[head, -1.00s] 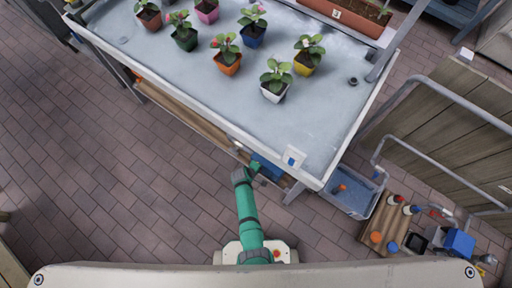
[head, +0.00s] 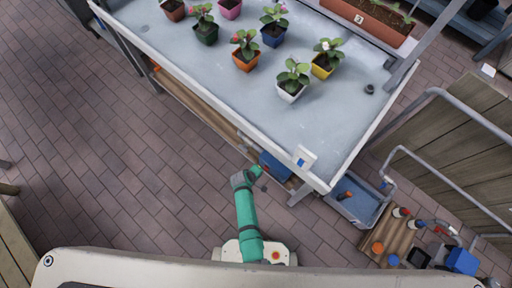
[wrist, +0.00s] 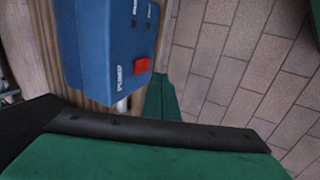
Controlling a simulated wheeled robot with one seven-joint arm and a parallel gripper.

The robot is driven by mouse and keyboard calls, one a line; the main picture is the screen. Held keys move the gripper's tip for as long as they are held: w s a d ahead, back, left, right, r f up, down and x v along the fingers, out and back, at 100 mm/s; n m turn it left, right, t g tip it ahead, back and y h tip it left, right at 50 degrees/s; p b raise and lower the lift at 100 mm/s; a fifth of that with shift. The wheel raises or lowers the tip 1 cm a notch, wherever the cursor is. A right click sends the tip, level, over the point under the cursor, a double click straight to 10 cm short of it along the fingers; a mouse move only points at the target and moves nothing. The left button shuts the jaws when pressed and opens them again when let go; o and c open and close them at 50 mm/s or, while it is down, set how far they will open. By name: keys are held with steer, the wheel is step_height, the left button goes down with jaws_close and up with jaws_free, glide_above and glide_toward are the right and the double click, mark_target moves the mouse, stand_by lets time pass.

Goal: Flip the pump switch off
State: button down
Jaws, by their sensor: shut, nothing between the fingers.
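The blue pump box (head: 275,166) is on the wooden lower shelf under the front edge of the metal table. In the wrist view the box (wrist: 92,45) fills the upper left, with white PUMP lettering and a red switch (wrist: 143,66) on its face. Which way the switch is set I cannot tell. My gripper (head: 258,172) is shut and empty, just left of the box in the head view. In the wrist view its green parts lie below and right of the switch, and I see no clear contact.
The metal table (head: 225,85) carries several potted plants. A blue tub (head: 358,204) and a wooden board with bottles (head: 388,238) stand to the right. Brick floor is clear at left.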

step_height(320, 180, up, 10)
steer(key=s, duration=0.1)
steer(key=shift+a+f, duration=0.2)
steer(key=shift+a, duration=0.15)
stand_by(0.3)
steer(key=s+r+m+t+y, duration=0.3)
steer(key=s+r+m+t, duration=0.2)
steer(key=s+r, duration=0.7)
steer(key=s+d+r+m+t, duration=0.1)
steer(key=s+r+m+t, duration=0.2)
steer(key=r, duration=1)
steer(key=s+d+r+m+t, duration=0.1)
steer(key=s+r, duration=0.4)
steer(key=r, duration=0.9)
steer(key=shift+r+m+t, duration=0.25)
steer(key=shift+m+t, duration=0.65)
steer(key=shift+t, duration=0.3)
